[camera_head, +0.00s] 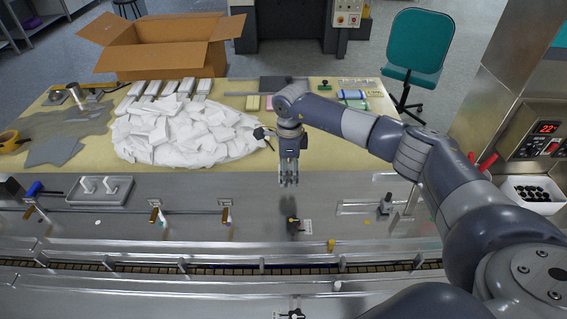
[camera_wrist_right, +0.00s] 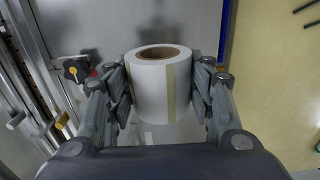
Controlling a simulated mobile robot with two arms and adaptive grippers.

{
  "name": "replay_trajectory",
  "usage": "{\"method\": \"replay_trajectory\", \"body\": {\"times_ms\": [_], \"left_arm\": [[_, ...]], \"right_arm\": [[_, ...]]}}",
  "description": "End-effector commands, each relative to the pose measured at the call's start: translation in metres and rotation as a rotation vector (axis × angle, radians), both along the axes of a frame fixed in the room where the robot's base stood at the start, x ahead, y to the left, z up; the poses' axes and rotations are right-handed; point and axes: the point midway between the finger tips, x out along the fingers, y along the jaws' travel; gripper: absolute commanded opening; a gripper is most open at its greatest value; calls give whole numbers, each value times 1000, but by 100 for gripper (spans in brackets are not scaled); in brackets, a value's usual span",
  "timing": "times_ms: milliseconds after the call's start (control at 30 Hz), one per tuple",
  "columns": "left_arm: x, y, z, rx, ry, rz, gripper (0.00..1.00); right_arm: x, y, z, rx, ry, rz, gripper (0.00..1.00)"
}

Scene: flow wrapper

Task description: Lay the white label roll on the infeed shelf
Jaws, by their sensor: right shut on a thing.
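The white label roll (camera_wrist_right: 150,95), with a brown cardboard core and a pale yellowish strip down its side, sits between the fingers of my right gripper in the right wrist view. My right gripper (camera_head: 289,182) is shut on it, a finger on each side. In the head view the gripper points down above the grey steel shelf (camera_head: 180,200), near its table-side edge; I cannot make out the roll there. The shelf also shows in the right wrist view (camera_wrist_right: 75,20), and the roll appears held above it. My left gripper is not in view.
A black knob fixture (camera_head: 293,223) stands on the steel in front of the gripper. Steel to the left of the gripper is mostly clear.

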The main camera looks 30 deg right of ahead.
Motion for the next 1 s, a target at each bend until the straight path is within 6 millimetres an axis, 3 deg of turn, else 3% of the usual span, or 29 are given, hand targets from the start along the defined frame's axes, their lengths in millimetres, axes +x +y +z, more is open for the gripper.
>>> {"method": "replay_trajectory", "body": {"times_ms": [200, 600, 1000], "left_arm": [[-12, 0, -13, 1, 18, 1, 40], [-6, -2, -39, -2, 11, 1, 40], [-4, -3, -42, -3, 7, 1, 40]], "right_arm": [[0, 1, -19, 0, 1, 0, 25], [1, 0, -57, 0, -1, -1, 25], [1, 0, -61, 0, 0, -1, 25]]}}
